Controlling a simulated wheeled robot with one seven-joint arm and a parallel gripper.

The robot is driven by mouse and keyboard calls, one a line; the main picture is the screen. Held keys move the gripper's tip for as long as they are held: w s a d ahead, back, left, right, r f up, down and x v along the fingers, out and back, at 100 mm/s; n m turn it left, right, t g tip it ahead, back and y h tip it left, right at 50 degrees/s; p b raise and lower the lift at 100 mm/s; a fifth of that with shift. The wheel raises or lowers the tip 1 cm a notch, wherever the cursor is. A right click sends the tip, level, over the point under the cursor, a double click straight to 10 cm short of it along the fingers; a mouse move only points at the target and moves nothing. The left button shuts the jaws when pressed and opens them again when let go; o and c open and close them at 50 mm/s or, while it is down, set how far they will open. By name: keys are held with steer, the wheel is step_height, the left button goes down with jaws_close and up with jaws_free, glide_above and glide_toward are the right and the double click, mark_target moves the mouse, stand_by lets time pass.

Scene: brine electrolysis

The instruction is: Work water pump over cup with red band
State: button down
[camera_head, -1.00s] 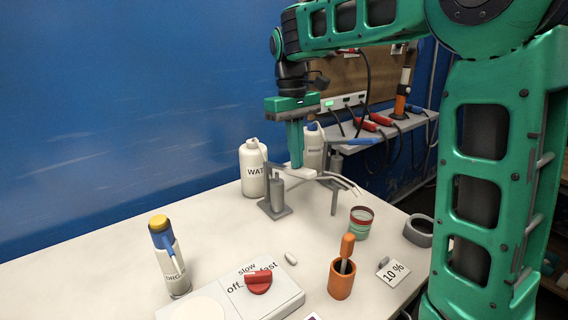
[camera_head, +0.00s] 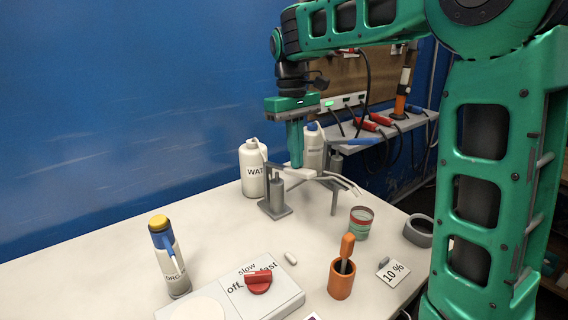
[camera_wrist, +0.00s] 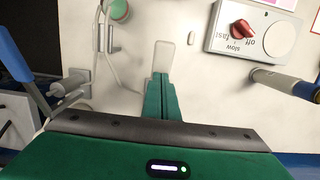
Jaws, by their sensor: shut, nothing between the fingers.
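The water pump (camera_head: 277,193) is a grey metal stand with a pale lever pad (camera_head: 300,173), in front of the white bottle lettered "WAT" (camera_head: 252,172). My gripper (camera_head: 296,165) points down with its fingers together and empty, its tips at the lever pad. In the wrist view the fingertips (camera_wrist: 161,76) meet or overlap the near end of the pale pad (camera_wrist: 165,56); contact is not certain. The cup with the red band (camera_head: 359,223) is green and stands upright to the right, near the thin spout ends. It also shows in the wrist view (camera_wrist: 119,10).
A second bottle (camera_head: 314,150) and pump (camera_head: 336,178) stand behind.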

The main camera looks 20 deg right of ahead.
mark_target(298, 173)
steer(key=shift+f, duration=0.1)
steer(key=f, duration=0.4)
steer(key=shift+s+d+f, duration=0.15)
steer(key=shift+s+f, duration=0.25)
steer(key=shift+w+r, duration=0.2)
steer(key=shift+r, duration=1.05)
steer(key=shift+w+r, duration=0.15)
steer(key=shift+r, duration=1.1)
steer(key=shift+w+a+r, duration=0.15)
steer(key=shift+w+r, duration=0.2)
steer(key=shift+r, duration=0.6)
steer(key=shift+w+a+r, duration=0.2)
steer(key=shift+w+r, duration=0.2)
steer(key=shift+r, duration=0.5)
steer(key=shift+w+a+r, duration=0.15)
steer(key=shift+w+r, duration=0.2)
steer(key=shift+r, duration=0.6)
steer(key=shift+d, duration=0.1)
